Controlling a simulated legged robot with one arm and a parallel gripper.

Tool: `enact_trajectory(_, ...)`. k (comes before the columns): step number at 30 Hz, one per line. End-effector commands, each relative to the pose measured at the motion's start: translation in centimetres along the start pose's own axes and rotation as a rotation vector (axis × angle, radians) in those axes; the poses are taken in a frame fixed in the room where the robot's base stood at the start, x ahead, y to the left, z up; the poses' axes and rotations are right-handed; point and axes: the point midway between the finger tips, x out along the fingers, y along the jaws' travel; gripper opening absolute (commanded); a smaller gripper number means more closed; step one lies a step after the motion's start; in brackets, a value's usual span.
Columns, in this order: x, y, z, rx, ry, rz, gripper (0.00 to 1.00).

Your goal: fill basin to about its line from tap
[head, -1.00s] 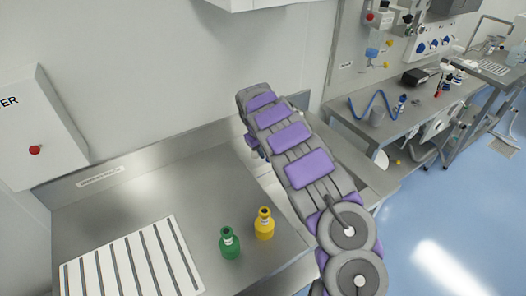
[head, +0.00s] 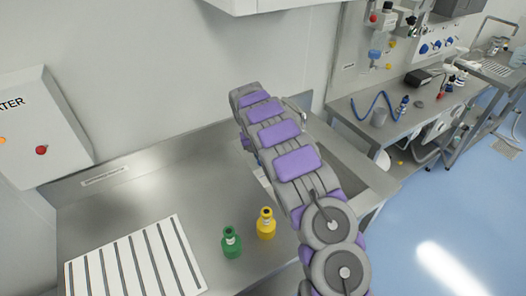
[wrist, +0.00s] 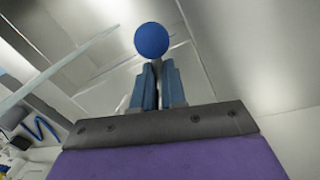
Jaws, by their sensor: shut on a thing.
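In the wrist view my gripper (wrist: 158,78) has its two blue fingers close together at a round blue knob (wrist: 152,40), shut on it. Whether the knob belongs to the tap cannot be told. In the head view my arm reaches over the steel counter and hides the gripper. Part of a metal tap (head: 296,106) shows just right of my arm. A sunken steel basin (head: 345,160) lies right of the arm, partly hidden by it. No fill line or water can be made out.
A green bottle (head: 231,243) and a yellow bottle (head: 266,224) stand on the counter (head: 140,185) left of my arm. A white slatted rack (head: 135,262) lies at the front left. A wall box (head: 40,125) with a red button is at the left. A second bench (head: 435,110) stands beyond.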

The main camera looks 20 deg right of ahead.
Motion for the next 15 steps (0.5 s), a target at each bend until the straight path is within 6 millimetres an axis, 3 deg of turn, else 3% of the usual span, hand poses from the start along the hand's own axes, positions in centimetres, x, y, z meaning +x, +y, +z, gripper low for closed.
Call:
enact_trajectory(6, -0.14, -0.73, -0.07, 0.097, -0.02, 0.0, 0.0)
enact_trajectory(15, -0.13, -0.69, -0.06, 0.103, -0.021, 0.0, 0.0)
